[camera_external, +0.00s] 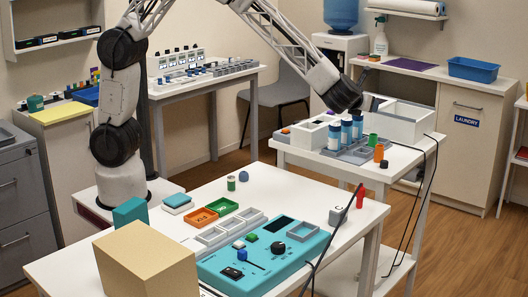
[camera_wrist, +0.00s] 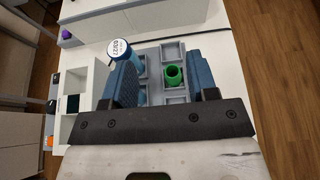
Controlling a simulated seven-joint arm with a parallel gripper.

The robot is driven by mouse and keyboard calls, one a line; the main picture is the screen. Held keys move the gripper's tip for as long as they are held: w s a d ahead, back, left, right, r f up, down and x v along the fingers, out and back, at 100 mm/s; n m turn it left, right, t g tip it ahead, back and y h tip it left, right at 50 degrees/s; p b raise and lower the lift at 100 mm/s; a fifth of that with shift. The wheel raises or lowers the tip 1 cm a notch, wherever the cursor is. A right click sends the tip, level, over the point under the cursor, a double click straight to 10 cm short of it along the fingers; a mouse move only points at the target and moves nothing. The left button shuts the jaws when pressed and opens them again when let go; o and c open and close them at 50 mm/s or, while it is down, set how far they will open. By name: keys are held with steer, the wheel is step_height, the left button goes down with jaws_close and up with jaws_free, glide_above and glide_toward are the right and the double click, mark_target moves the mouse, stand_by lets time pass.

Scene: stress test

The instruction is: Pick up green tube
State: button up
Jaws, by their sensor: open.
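The green tube (camera_wrist: 174,76) stands in a grey rack (camera_wrist: 176,95) in the wrist view, its round open top facing the camera. In the external view a small green tube (camera_external: 373,140) stands beside the blue-and-white bottles on the back right table. My gripper (camera_wrist: 167,68) is open, with a blue finger on each side of the green tube in the picture. I see no contact, and the height gap is hard to judge. In the external view my gripper (camera_external: 350,102) is above the bottles, its fingertips unclear.
A bottle with a white labelled top (camera_wrist: 120,48) stands close by the left finger. In the external view several blue-and-white bottles (camera_external: 346,131) stand in a row. An orange tube (camera_external: 379,153) and a white open box (camera_external: 402,118) are near.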

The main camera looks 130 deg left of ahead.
glide_toward(375, 136)
steer(key=a, duration=0.1)
steer(key=s+a+f, duration=0.1)
steer(key=a, duration=0.1)
steer(key=a+f, duration=0.1)
steer(key=shift+s+a, duration=0.25)
steer(key=shift+s, duration=0.1)
steer(key=shift+x, duration=1.3)
steer(key=shift+a, duration=0.15)
steer(key=shift+x, duration=2.45)
steer(key=shift+w, duration=0.1)
